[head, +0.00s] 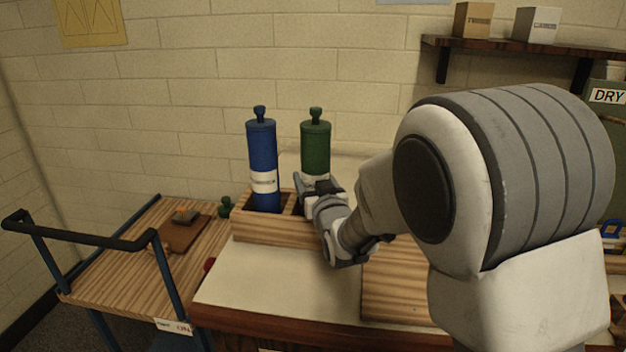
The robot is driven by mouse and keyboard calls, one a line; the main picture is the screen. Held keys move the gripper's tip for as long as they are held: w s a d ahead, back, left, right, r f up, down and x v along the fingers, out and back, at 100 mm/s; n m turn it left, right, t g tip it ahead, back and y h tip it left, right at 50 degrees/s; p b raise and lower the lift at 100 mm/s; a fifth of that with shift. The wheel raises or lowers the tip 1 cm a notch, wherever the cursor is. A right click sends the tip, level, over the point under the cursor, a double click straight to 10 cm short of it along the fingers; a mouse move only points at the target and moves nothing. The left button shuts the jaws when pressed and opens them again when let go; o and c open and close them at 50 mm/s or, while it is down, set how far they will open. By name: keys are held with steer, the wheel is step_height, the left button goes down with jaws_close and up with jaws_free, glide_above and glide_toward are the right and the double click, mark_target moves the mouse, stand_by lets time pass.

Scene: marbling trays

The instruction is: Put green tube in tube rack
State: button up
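The green tube (315,149) stands upright at the right part of the wooden tube rack (290,236), with a dark green cap and a pale label. Its lower end is hidden behind my gripper, so I cannot tell how deep it sits or whether it touches the rack. My gripper (314,184) is at the green tube's label, in front of it. Whether its fingers are closed on the tube is not clear. A blue tube (262,150) with a white label stands in the rack's left compartment.
The rack stands on a pale-topped bench (270,284). A wall shelf (500,52) with boxes is at upper right. My arm hides the bench's right side.

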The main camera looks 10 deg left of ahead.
steer(key=o, duration=1.5)
steer(key=shift+f, duration=0.1)
steer(key=shift+c, duration=0.2)
